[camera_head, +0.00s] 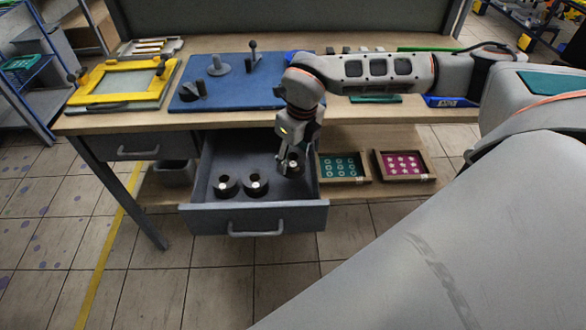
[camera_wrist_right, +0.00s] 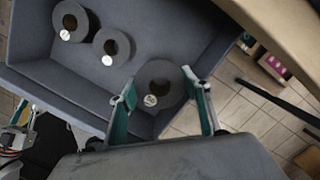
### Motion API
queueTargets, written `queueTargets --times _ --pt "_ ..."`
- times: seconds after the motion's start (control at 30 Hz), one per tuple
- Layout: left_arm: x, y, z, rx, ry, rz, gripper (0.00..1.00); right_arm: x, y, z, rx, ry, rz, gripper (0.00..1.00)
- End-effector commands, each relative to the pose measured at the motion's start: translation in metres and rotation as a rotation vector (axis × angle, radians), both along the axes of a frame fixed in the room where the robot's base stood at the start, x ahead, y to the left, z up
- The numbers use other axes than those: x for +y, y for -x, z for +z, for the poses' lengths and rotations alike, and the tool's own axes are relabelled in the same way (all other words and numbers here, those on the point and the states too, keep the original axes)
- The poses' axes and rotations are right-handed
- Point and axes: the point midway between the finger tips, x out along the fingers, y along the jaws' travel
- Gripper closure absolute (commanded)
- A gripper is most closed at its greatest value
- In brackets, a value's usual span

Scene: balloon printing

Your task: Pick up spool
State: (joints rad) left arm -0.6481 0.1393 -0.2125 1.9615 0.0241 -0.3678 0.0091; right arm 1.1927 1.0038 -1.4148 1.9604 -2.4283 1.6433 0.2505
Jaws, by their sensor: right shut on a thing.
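My right gripper (camera_head: 291,158) reaches down into the right end of the open grey drawer (camera_head: 262,217). It is shut on a dark spool (camera_head: 294,170) with a pale round label. In the right wrist view this spool (camera_wrist_right: 160,84) sits between the two green-padded fingers of the right gripper (camera_wrist_right: 158,88). I cannot tell whether it still touches the drawer floor. Two more dark spools, a left one (camera_head: 227,186) and a middle one (camera_head: 255,184), stand in the drawer, apart from the gripper.
The tabletop (camera_head: 135,121) above the drawer holds a yellow frame (camera_head: 88,98) and a blue board (camera_head: 228,88) with dark fittings. A teal-patterned tray (camera_head: 342,167) and a magenta-patterned tray (camera_head: 404,165) lie on a lower shelf right of the drawer.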

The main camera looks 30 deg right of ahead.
Motion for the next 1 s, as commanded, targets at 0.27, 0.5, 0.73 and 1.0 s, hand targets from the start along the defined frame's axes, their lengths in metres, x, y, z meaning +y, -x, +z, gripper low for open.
queueTargets --times 0.27,0.5,0.73,1.0 --pt "0.000 -0.001 0.005 -0.003 0.000 0.000 0.76 0.000 -0.001 0.077 -0.005 0.000 0.001 0.73" --pt "0.000 -0.001 0.007 -0.004 0.000 0.000 0.76 0.000 -0.001 0.116 -0.003 -0.001 0.001 0.73" --pt "0.000 -0.002 0.007 -0.004 0.000 0.000 0.76 0.000 0.000 0.128 0.000 0.000 0.001 0.73" --pt "0.000 -0.001 0.007 -0.004 0.000 0.000 0.76 0.000 0.000 0.128 0.000 0.000 0.001 0.73"
